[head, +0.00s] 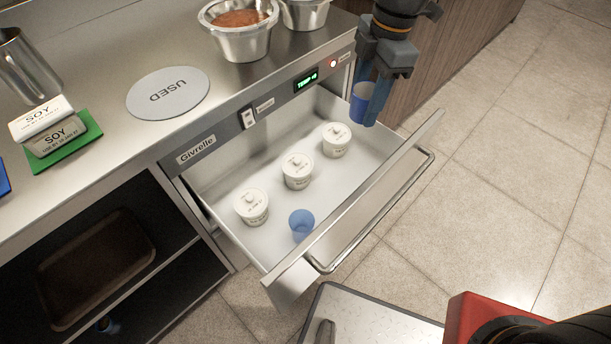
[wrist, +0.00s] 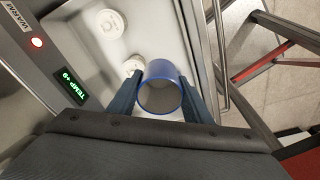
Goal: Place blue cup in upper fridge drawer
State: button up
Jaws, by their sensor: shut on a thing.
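My gripper (head: 370,98) is shut on a blue cup (head: 361,92), above the far right end of the open upper fridge drawer (head: 222,178). In the wrist view the blue cup (wrist: 160,93) sits between the two fingers of my gripper (wrist: 161,90), its round opening facing the camera. The drawer's white floor and several white lidded tubs, one of them a white tub (wrist: 110,22), show beyond it. Another blue cup (head: 301,222) stands in the drawer near its front wall at the left end.
White lidded tubs (head: 297,171) stand in a row along the drawer. The drawer front has a metal handle (head: 375,215). On the counter are a bowl of red sauce (head: 243,42), a grey USED disc (head: 168,93) and SOY packs (head: 50,135) on a green mat. Drawer floor between tubs and front is partly free.

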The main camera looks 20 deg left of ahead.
jog(key=b, duration=0.6)
send_over(343, 196)
notch_tip(343, 196, down, 14)
jog(key=f, duration=0.8)
jog(key=f+b, duration=0.1)
jog(key=f, duration=0.8)
jog(key=shift+w+d+f, duration=0.15)
jog(key=shift+w+f, duration=0.05)
jog(key=shift+f, duration=0.1)
jog(key=shift+f, duration=0.1)
jog(key=o, duration=1.1)
notch_tip(343, 196, up, 12)
jog(key=d, duration=0.1)
jog(key=shift+w+p, duration=0.35)
jog(key=shift+w, duration=0.1)
